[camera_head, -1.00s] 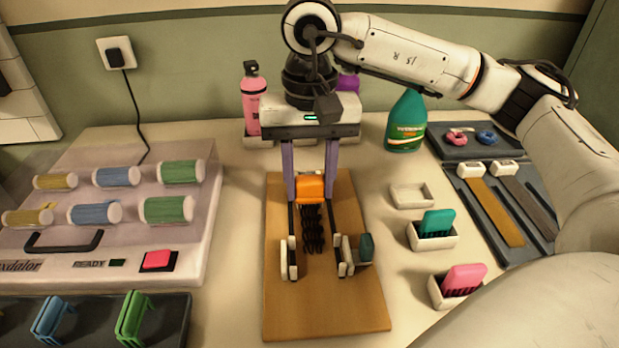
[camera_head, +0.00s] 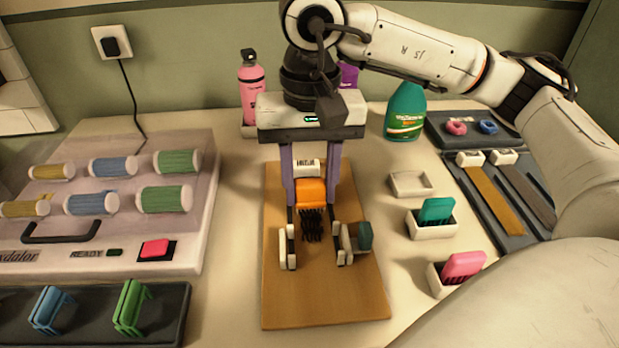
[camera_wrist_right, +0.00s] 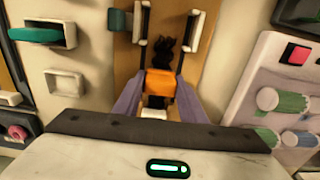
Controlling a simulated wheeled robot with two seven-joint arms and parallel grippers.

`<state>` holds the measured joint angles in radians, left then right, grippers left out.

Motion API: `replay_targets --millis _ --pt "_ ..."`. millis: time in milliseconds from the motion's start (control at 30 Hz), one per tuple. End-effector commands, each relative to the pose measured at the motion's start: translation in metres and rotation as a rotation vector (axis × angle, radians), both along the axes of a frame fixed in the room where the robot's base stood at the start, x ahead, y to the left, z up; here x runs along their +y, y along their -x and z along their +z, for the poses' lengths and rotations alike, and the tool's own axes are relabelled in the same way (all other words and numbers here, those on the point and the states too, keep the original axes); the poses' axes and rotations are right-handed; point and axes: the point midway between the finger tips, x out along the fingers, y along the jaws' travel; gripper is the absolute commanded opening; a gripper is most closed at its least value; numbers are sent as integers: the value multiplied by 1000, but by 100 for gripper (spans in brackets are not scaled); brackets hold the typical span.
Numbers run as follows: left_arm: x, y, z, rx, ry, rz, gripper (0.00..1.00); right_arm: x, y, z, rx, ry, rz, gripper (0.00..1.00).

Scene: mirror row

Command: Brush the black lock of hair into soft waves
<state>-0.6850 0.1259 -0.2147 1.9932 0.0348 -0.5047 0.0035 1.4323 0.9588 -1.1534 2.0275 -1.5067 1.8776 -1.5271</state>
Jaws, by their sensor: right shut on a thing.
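The black lock of hair (camera_head: 312,229) lies down the middle of a wooden board (camera_head: 275,310). Its lower part shows as a crimped strand, also in the right wrist view (camera_wrist_right: 163,55). A white clip (camera_head: 307,165) with a dark mark sits at its upper end. My right gripper (camera_head: 311,200) comes from above, its purple fingers shut on an orange brush (camera_head: 311,192). The brush lies across the lock, dark teeth toward its free end, and hides part of the hair. It also shows in the right wrist view (camera_wrist_right: 160,83). My left gripper is not in view.
White upright pieces flank the lock, the right one with a dark teal knob (camera_head: 365,237). Right of the board are an empty white holder (camera_head: 411,183), a teal brush (camera_head: 436,211) and a pink brush (camera_head: 463,266) in holders. A roller case (camera_head: 205,225) stands left.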

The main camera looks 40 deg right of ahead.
Motion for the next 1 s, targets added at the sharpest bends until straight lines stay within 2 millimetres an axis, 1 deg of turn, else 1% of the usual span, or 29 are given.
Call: replay_targets --millis 100,533,833,1000 --pt "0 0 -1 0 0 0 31 3 6 -2 5 0 3 18" --pt "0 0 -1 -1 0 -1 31 5 9 -1 5 0 3 18" --pt "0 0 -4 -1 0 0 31 13 23 -1 3 2 3 18" --pt "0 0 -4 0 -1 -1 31 15 26 -1 3 2 2 18"
